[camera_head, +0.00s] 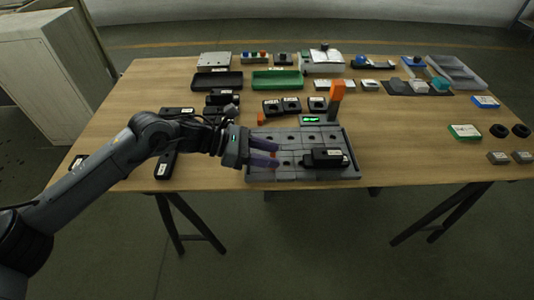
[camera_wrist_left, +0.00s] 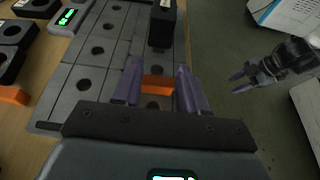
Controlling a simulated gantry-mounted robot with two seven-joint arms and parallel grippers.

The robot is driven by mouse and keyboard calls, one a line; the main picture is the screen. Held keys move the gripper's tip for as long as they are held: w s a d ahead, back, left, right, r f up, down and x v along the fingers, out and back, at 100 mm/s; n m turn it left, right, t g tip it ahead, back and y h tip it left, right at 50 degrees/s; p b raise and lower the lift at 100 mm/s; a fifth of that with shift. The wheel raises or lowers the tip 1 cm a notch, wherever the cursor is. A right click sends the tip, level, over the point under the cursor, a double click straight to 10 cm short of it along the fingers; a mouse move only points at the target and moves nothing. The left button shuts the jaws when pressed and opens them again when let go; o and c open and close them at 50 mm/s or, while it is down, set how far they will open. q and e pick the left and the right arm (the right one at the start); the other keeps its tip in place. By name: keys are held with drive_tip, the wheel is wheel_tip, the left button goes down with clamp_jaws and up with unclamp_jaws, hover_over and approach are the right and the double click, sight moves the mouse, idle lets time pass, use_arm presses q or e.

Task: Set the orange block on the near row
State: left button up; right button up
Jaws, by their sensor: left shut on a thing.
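The grey plate (camera_head: 290,172) with rows of dark holes lies near the table's front edge, and it fills the upper left of the left wrist view (camera_wrist_left: 78,58). My left gripper (camera_head: 276,154) is over the plate's left part. In the left wrist view its purple fingers (camera_wrist_left: 158,82) are shut on the orange block (camera_wrist_left: 158,86), close over the near row. I cannot tell whether the block touches the plate. The fingers hide the block in the head view. My right gripper (camera_wrist_left: 238,81) shows in the left wrist view, fingers apart and empty, away from the plate.
A black block (camera_head: 325,158) sits on the plate's right part. A small display unit (camera_head: 312,120) and an upright orange post (camera_head: 336,95) stand behind the plate. Black parts (camera_head: 282,106) lie behind it. The table right of the plate (camera_head: 400,155) is clear.

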use_arm(q)
drive_tip(key=shift+f, duration=0.2)
drive_tip(key=o, duration=1.1)
drive_tip(key=shift+r, duration=0.1)
drive_tip(key=shift+r, duration=0.2)
drive_tip(key=p+v, duration=0.4)
drive_tip(key=v, duration=0.8)
